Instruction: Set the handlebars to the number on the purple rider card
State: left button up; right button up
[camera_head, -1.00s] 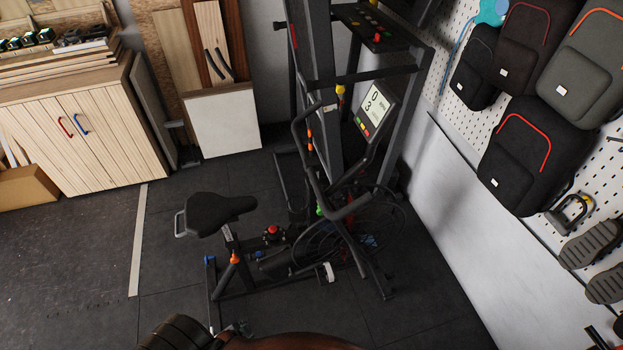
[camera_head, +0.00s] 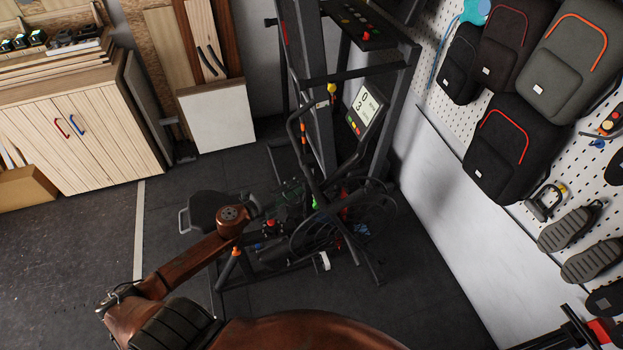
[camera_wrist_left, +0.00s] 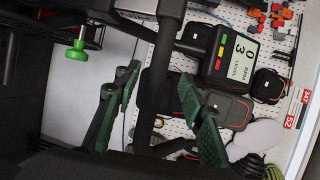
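The exercise bike's black handlebars (camera_head: 296,122) rise in front of its console (camera_head: 364,108). In the left wrist view the console (camera_wrist_left: 232,55) reads 0 RPM and 3. My left gripper (camera_head: 290,196) is low beside the handlebar post, beyond the saddle. In the left wrist view its two green fingers (camera_wrist_left: 157,82) are apart. A dark tube of the bike shows in the gap; I cannot tell whether it lies between the fingers or beyond them. A green knob (camera_wrist_left: 76,51) is left of them. I see no purple rider card. My right gripper is not in view.
The saddle (camera_head: 207,208) is partly covered by my left arm. A tall dark frame (camera_head: 318,90) stands behind the bike. Bags (camera_head: 505,150) hang on the pegboard at right. A wooden cabinet (camera_head: 75,135) is at left. The floor between cabinet and bike is clear.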

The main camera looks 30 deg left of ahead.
aim_at(311, 180)
pick_arm(q)
jog(key=x, duration=0.6)
jog(key=shift+w+f, duration=0.2)
jog(key=shift+w, duration=0.05)
jog(key=shift+c, duration=0.5)
grip_shut()
